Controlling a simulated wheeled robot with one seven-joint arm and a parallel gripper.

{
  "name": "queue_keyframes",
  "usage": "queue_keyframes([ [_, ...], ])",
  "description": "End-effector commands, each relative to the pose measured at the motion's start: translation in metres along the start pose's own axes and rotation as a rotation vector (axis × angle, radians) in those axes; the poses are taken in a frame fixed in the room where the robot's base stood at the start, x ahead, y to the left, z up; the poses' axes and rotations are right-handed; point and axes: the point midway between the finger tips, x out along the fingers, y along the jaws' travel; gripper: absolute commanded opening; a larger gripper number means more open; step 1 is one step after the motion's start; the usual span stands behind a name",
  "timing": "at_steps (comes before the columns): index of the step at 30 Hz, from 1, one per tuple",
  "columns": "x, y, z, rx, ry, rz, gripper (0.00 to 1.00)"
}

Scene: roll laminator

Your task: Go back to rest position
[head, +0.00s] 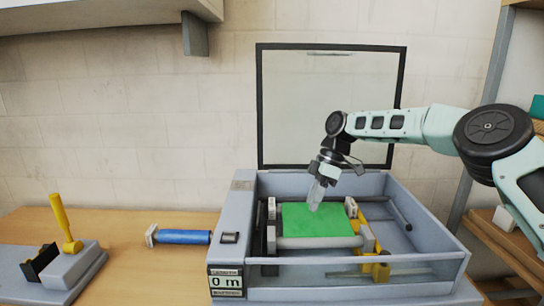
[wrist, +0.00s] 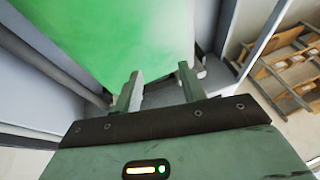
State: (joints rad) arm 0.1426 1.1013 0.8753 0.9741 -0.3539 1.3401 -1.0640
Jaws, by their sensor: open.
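My gripper (head: 316,192) is over the open laminator (head: 233,236), just above the green sheet (head: 318,222) spread between its rollers. In the wrist view my gripper's two fingers (wrist: 160,85) stand apart with nothing between them. The green sheet (wrist: 120,35) fills the upper left of that view. Whether a fingertip touches the sheet cannot be told. My arm reaches in from the right.
The laminator's clear lid (head: 330,105) stands raised behind it. Yellow parts (head: 375,270) sit inside at the right. A shelf bracket (head: 195,35) hangs above.

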Motion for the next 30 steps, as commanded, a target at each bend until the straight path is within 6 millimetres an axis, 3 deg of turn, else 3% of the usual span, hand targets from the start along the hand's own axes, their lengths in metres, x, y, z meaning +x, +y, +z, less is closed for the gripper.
queue_keyframes([
  [5,0.007,-0.027,-0.027,0.0,-0.035,0.001,0.41],
  [11,0.02,-0.074,-0.058,0.025,-0.09,0.009,0.41],
  [14,0.031,-0.108,-0.072,0.052,-0.126,0.018,0.41],
  [18,0.051,-0.174,-0.081,0.129,-0.189,0.049,0.41],
  [23,0.073,-0.253,-0.064,0.278,-0.244,0.11,0.41],
  [30,0.1,-0.354,0.001,0.568,-0.254,0.231,0.41],
])
